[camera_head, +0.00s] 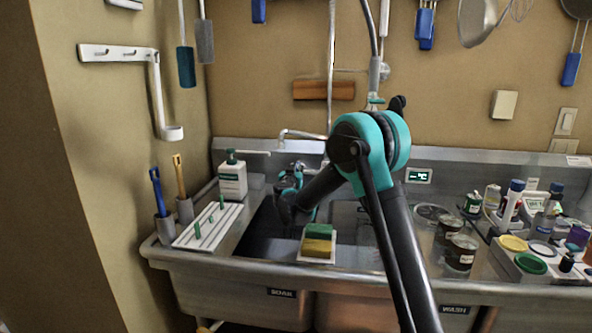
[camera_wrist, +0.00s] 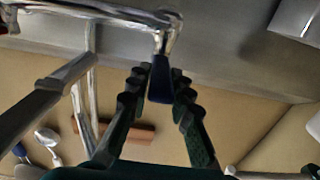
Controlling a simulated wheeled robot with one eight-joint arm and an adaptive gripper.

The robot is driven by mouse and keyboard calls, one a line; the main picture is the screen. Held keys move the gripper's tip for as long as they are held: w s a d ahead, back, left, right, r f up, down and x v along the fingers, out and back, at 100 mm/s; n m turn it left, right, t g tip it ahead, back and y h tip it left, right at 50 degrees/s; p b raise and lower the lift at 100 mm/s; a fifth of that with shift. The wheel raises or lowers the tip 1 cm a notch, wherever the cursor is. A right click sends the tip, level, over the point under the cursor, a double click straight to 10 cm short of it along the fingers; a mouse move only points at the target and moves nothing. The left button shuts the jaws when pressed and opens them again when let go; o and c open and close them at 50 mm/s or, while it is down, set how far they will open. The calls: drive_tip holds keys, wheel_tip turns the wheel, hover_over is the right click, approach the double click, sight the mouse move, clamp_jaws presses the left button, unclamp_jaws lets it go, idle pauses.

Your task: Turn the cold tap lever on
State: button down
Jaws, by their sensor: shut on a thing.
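The cold tap lever, a chrome stem with a dark blue grip (camera_wrist: 160,84), hangs in the upper middle of the wrist view. My gripper (camera_wrist: 157,92) has its two dark green ribbed fingers on either side of the blue grip and is shut on it. The chrome tap body and pipes (camera_wrist: 90,14) run across the top left of the wrist view. In the head view my gripper (camera_head: 290,181) is at the back left of the sink, and my arm hides the lever there. The tap's spout (camera_head: 300,134) shows above my gripper.
The steel sink (camera_head: 225,283) spans the front. A white soap bottle (camera_head: 232,181) and a white rack (camera_head: 209,228) stand left of my gripper. A sponge (camera_head: 318,247) lies on the sink's middle. Jars (camera_head: 461,252) and bottles crowd the right counter.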

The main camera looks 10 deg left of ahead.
idle(0.4)
drive_tip(key=shift+w+a+m+g+h, duration=0.3)
drive_tip(key=shift+a+m+g+h, duration=0.45)
drive_tip(key=shift+m+h, duration=0.8)
drive_tip(key=shift+w+a+m+g+h, duration=0.3)
drive_tip(key=shift+a+m+g+h, duration=0.45)
drive_tip(key=shift+h, duration=1.3)
drive_tip(key=shift+w+a+m+g+h, duration=0.3)
drive_tip(key=shift+a+m+g+h, duration=0.2)
drive_tip(key=shift+a+m+h, duration=0.8)
drive_tip(key=shift+d+h, duration=0.3)
drive_tip(key=shift+h, duration=0.3)
drive_tip(key=c, duration=1.4)
unclamp_jaws()
drive_tip(key=shift+o, duration=0.2)
